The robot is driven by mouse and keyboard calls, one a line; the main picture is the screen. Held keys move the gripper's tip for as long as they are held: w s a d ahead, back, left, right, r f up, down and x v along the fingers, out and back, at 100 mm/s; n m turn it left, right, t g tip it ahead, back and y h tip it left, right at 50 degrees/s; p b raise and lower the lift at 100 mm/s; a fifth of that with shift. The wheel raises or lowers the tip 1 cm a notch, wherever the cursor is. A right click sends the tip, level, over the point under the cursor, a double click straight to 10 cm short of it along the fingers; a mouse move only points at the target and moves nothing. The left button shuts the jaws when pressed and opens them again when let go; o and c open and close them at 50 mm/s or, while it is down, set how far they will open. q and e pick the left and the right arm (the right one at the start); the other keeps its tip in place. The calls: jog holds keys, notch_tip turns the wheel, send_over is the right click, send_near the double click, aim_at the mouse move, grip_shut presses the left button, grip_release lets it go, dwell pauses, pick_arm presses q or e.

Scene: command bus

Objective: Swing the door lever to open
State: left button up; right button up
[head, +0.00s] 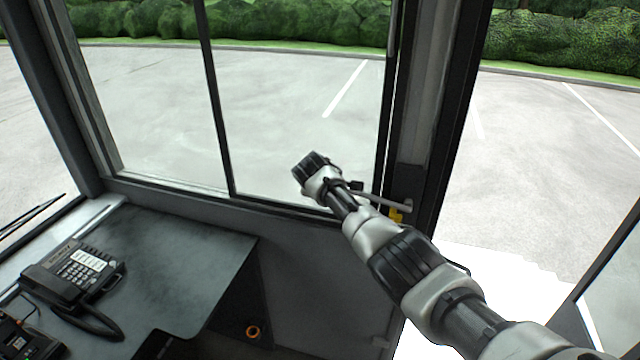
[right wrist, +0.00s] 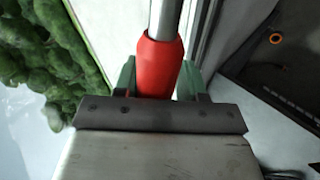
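The door lever has a thin grey rod (head: 378,200) that runs from a pivot with a yellow part (head: 396,215) on the dark door post, slanting up and left behind my right arm. In the right wrist view, its red grip (right wrist: 160,65) sits between the green fingers of my right gripper (right wrist: 158,88), with the silver rod (right wrist: 166,18) running on from it. The fingers lie close against both sides of the grip and look shut on it. In the head view my arm hides the red grip and the fingertips. My left gripper is not in view.
The post (head: 425,100) stands between the side window (head: 280,100) and a bright opening (head: 490,270) at the right. A dark desk (head: 185,265) with a phone (head: 80,275) is at lower left. An orange ring (head: 253,331) shows below the desk.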

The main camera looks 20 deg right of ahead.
jog(key=shift+r, duration=0.15)
jog(key=shift+s+a+r, duration=0.15)
jog(key=shift+s+r, duration=0.2)
jog(key=v, duration=0.9)
jog(key=shift+s, duration=0.2)
jog(key=shift+a+r, duration=0.1)
jog(key=shift+r, duration=0.05)
